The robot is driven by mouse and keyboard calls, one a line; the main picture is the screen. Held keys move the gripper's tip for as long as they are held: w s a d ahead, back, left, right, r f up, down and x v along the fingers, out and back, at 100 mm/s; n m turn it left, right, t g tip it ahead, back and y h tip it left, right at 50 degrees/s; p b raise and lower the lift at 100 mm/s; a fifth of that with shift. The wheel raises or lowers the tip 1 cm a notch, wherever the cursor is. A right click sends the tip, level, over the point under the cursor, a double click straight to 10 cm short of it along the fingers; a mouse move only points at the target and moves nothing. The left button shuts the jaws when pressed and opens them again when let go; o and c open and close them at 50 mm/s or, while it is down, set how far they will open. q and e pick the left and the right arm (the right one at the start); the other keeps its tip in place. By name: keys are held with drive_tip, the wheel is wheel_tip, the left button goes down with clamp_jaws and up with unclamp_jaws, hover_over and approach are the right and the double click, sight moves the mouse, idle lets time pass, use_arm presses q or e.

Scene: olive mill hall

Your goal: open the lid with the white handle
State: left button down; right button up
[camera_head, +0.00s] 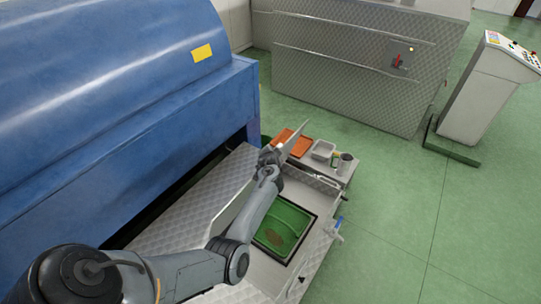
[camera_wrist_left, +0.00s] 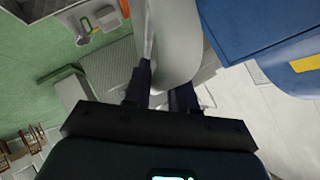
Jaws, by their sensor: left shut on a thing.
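In the head view, an open hatch in the metal top shows a green inside (camera_head: 284,232). A light grey panel that looks like the lid (camera_head: 229,208) stands raised along the hatch's left side, largely hidden by my left arm. My left gripper (camera_head: 273,158) is beyond the hatch, at the lid's far part. In the left wrist view, the left gripper (camera_wrist_left: 163,92) is shut on a pale piece (camera_wrist_left: 176,35) that runs up between its fingers. This looks like the white handle or the lid's edge; the exact contact is hidden. My right gripper is out of view.
A big blue machine (camera_head: 120,90) stands at the left. An orange tray (camera_head: 291,143), a grey tray (camera_head: 322,150) and a metal cup (camera_head: 346,162) sit beyond the hatch. A blue-handled tap (camera_head: 338,224) sticks out at the right.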

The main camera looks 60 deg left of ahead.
use_arm(q)
drive_tip(key=shift+d, duration=0.1)
drive_tip(key=c, duration=1)
unclamp_jaws()
drive_tip(key=shift+p+v, duration=0.65)
drive_tip(key=shift+v, duration=4.7)
drive_tip(key=shift+c, duration=0.3)
